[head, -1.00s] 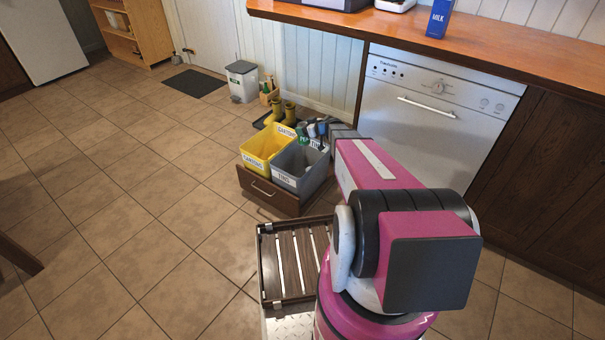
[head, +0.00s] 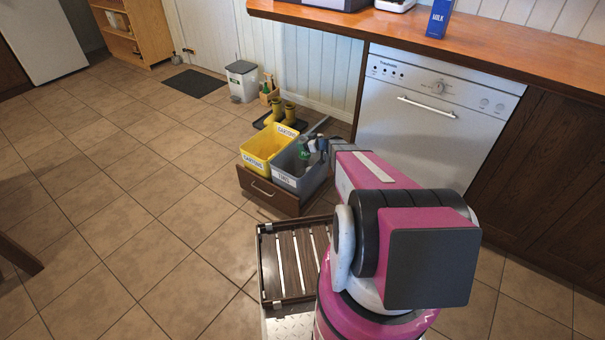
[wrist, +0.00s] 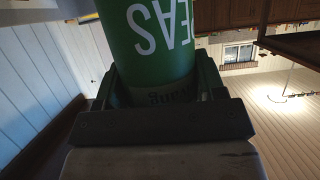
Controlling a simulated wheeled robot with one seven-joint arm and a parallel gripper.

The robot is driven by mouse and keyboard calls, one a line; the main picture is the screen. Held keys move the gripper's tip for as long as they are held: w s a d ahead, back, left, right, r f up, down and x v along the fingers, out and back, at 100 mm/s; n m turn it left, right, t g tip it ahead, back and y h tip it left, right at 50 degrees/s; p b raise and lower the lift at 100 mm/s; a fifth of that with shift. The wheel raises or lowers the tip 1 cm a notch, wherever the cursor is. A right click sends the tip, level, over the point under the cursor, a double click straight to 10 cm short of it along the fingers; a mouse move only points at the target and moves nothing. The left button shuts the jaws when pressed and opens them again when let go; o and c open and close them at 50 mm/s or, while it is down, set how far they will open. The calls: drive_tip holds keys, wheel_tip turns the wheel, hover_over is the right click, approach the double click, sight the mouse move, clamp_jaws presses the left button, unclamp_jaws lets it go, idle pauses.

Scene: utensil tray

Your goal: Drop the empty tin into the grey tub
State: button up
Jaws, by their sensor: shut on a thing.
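The tin (head: 304,156) is green, and white letters reading PEAS show on it upside down in the wrist view (wrist: 160,35). My gripper (head: 315,146) is shut on the tin, with a finger on either side of it in the wrist view. In the head view the tin appears over the opening of the grey tub (head: 312,186), which has a white label reading TINS. I cannot tell whether the tin's lower end is below the rim. My forearm hides part of the tub's right side.
A yellow tub (head: 256,168) labelled CARTONS stands directly left of the grey one, both in a pulled-out brown drawer (head: 268,192). Yellow boots (head: 289,112) and a white bin (head: 242,80) are behind. The dishwasher (head: 432,110) is at right. Floor at left is clear.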

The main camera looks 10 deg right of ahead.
drive_tip(key=shift+f, duration=0.1)
drive_tip(key=o, duration=1.2)
drive_tip(key=v, duration=1.1)
drive_tip(key=shift+a, duration=0.1)
